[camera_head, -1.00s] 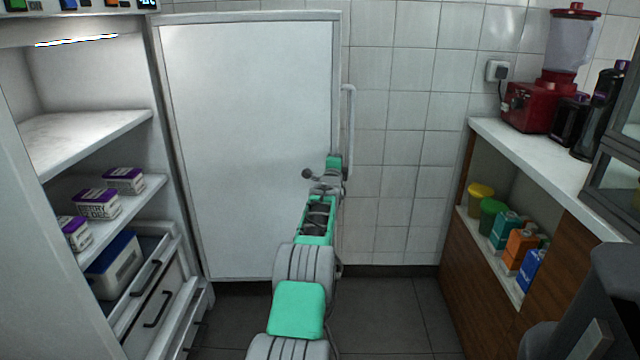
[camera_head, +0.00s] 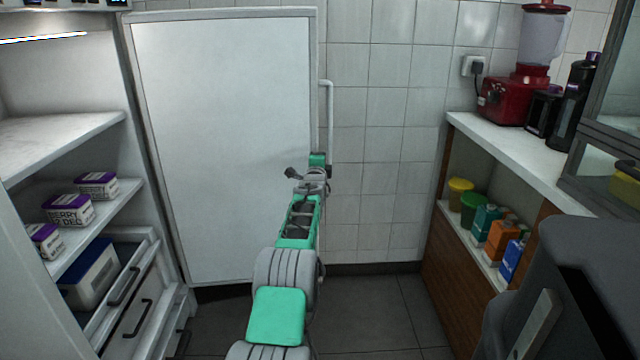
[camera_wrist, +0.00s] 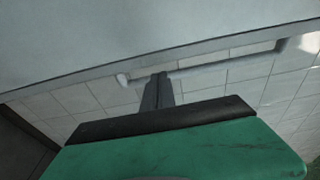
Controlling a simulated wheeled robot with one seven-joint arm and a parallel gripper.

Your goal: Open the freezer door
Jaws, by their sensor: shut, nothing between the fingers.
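The freezer door (camera_head: 225,130) stands wide open, its white panel facing me beside the tiled wall. It is hinged at the right side of the freezer body (camera_head: 137,150). Its handle (camera_head: 329,110) is a long vertical bar at the door's right edge. My gripper (camera_head: 328,170) is at the lower end of the handle, partly hidden by my own wrist. In the wrist view, my gripper's dark fingers (camera_wrist: 161,78) are together with nothing between them. The handle (camera_wrist: 215,70) shows just beyond their tips; whether they touch it I cannot tell.
Inside the freezer, small tubs (camera_head: 70,210) sit on a shelf above drawers (camera_head: 135,310). At the right, a counter (camera_head: 510,155) holds a red blender (camera_head: 515,98), with cups and cartons on the shelf below. Floor (camera_head: 385,310) is clear between the door and the counter.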

